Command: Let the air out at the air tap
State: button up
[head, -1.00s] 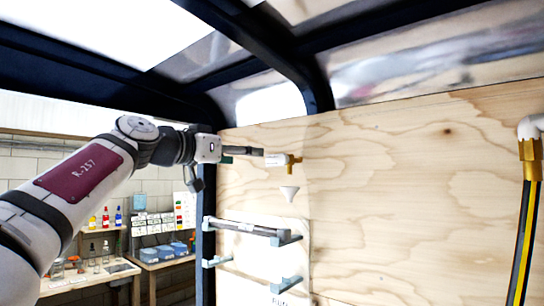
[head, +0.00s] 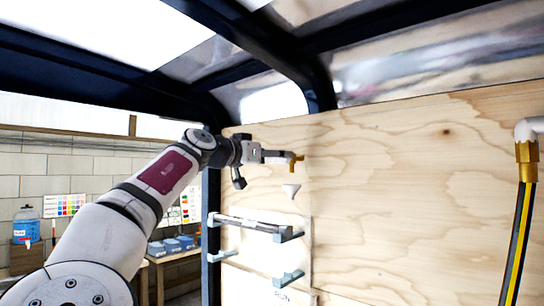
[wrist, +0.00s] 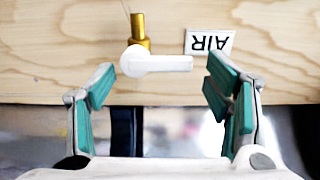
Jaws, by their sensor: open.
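The air tap has a brass body (wrist: 140,28) and a white lever handle (wrist: 158,64). In the wrist view the lever lies crosswise, pointing right from its round hub. A white label reading AIR (wrist: 209,42) is upside down beside it. My gripper (wrist: 160,84) is open, one green-padded finger on each side of the lever, with clear gaps and nothing held. The lever sits around the level of the fingertips. In the head view my gripper (head: 277,156) reaches in from the left, close to the brass tap (head: 297,158), and hides the label and most of the lever.
A white funnel (head: 291,190) is on the plywood wall (head: 400,190) just below the tap. A brass fitting with a black-and-yellow hose (head: 525,160) hangs at far right. The wall between is bare.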

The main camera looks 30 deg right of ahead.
jog(key=c, duration=1.1)
jog(key=shift+c, duration=0.2)
jog(key=n, duration=0.4)
jog(key=shift+f, duration=0.4)
jog(key=shift+s+d+f+n, duration=0.15)
jog(key=shift+f+n, duration=0.2)
jog(key=shift+n, duration=1.6)
jog(key=shift+s+a+f+n, duration=0.1)
jog(key=shift+s+f+n, duration=0.15)
jog(key=shift+n, duration=1.65)
jog(key=shift+s+d+f+n, duration=0.1)
jog(key=shift+f+n, duration=0.3)
jog(key=shift+n, duration=1.55)
